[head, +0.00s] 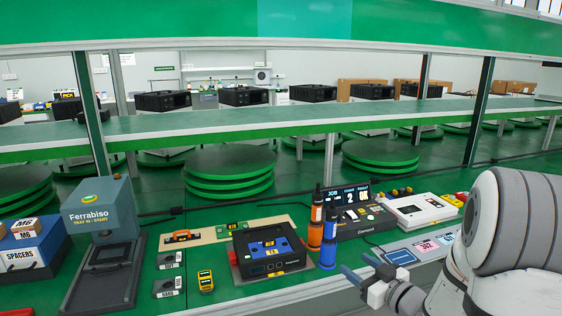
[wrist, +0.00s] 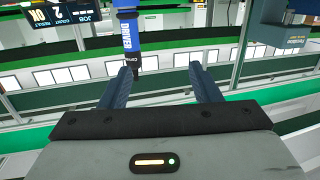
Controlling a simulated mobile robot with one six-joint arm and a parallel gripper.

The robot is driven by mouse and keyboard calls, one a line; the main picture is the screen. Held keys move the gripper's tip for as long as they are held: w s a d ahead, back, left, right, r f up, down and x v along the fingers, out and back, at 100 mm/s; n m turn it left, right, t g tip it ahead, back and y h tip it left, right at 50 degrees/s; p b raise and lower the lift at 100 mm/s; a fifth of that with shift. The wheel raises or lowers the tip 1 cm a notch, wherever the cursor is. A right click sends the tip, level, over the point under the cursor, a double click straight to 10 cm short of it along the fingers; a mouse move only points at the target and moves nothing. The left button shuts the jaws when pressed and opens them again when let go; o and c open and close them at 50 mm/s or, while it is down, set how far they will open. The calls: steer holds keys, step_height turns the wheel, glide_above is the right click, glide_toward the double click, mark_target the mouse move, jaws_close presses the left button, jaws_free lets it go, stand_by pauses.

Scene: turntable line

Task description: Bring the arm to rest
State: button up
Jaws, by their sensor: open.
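My gripper (head: 354,277) is at the lower right of the head view, at the end of my white arm, near the front edge of the green bench. In the wrist view its two blue-grey fingers (wrist: 165,88) stand wide apart with nothing between their tips. A blue bottle (head: 328,240) stands just behind the gripper in the head view. It also shows in the wrist view (wrist: 128,30), beyond the left finger. Whether the fingers touch anything is not seen, but the space between them looks empty.
An orange bottle (head: 315,228) stands beside the blue one. A black device (head: 268,250) sits left of them, with a yellow meter (head: 206,281) further left. A white device (head: 422,210) and flat cards (head: 427,246) lie at the right.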

steer(key=s+d+r+m+g+h+p, duration=0.3)
steer(key=s+r+m+g+h+p, duration=0.15)
steer(key=r+h, duration=0.4)
steer(key=s+a+r+m+g+p, duration=0.1)
steer(key=s+a+g+p, duration=0.1)
steer(key=s, duration=0.7)
steer(key=s+a+r+m+g+p, duration=0.1)
steer(key=s+a+g, duration=0.4)
steer(key=s, duration=0.5)
steer(key=shift+s+g+p, duration=0.25)
steer(key=shift+g+p, duration=0.1)
steer(key=shift+p, duration=0.05)
steer(key=shift+r, duration=0.1)
